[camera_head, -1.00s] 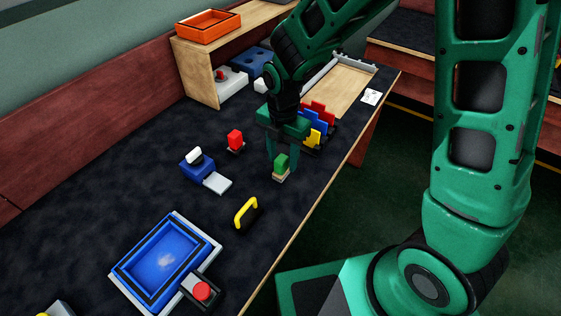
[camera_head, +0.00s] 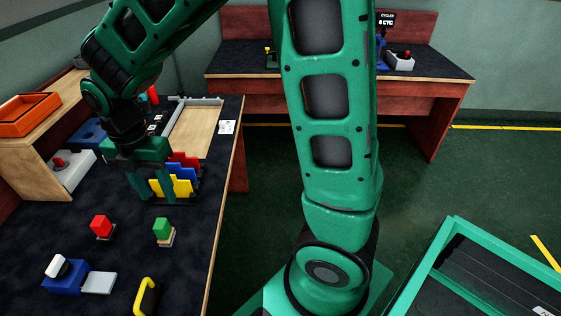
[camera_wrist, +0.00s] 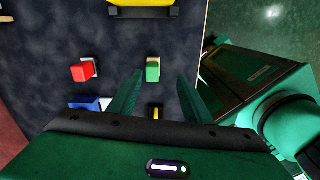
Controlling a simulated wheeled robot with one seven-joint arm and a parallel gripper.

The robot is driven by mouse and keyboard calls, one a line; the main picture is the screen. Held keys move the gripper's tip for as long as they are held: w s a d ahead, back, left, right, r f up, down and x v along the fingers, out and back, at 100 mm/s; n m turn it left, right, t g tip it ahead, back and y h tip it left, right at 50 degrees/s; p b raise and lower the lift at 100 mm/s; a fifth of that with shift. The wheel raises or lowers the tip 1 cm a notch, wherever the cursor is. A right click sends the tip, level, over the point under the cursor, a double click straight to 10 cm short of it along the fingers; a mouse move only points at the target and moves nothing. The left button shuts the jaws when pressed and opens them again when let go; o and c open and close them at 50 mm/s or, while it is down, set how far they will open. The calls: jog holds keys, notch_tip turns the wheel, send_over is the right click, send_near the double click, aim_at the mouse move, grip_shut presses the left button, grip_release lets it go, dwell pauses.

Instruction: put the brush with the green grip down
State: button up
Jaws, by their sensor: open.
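The brush with the green grip (camera_head: 163,229) stands upright on the dark table top, near its edge, on its pale base. It also shows in the wrist view (camera_wrist: 152,70), between the fingers in the picture, with nothing clamping it. My gripper (camera_head: 155,190) is open and empty. It is apart from the brush, beyond it in the head view, in front of the stepped red, blue and yellow blocks. Both spread fingers show in the wrist view (camera_wrist: 158,80).
A red-gripped piece (camera_head: 101,226) stands left of the brush. A blue block with a white knob (camera_head: 66,277) and a yellow handle (camera_head: 145,292) lie nearer. The stepped blocks (camera_head: 184,172) and a wooden tray (camera_head: 197,130) are beyond. Dark table around the brush is clear.

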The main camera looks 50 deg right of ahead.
jog(key=s+d+r+m, duration=0.2)
jog(key=d+m, duration=0.3)
jog(key=d, duration=0.1)
jog(key=s+d+r+m, duration=0.2)
jog(key=d+m, duration=0.2)
jog(key=d, duration=0.3)
jog(key=s+d+m, duration=0.7)
jog(key=s+m, duration=0.2)
jog(key=m, duration=0.2)
jog(key=s+d+r+m, duration=0.1)
jog(key=s+d+m, duration=0.6)
jog(key=s+m, duration=0.2)
jog(key=m, duration=0.2)
jog(key=shift+d+r+m, duration=0.25)
jog(key=shift+m, duration=0.15)
jog(key=shift+w+f, duration=0.25)
jog(key=shift+w, duration=0.3)
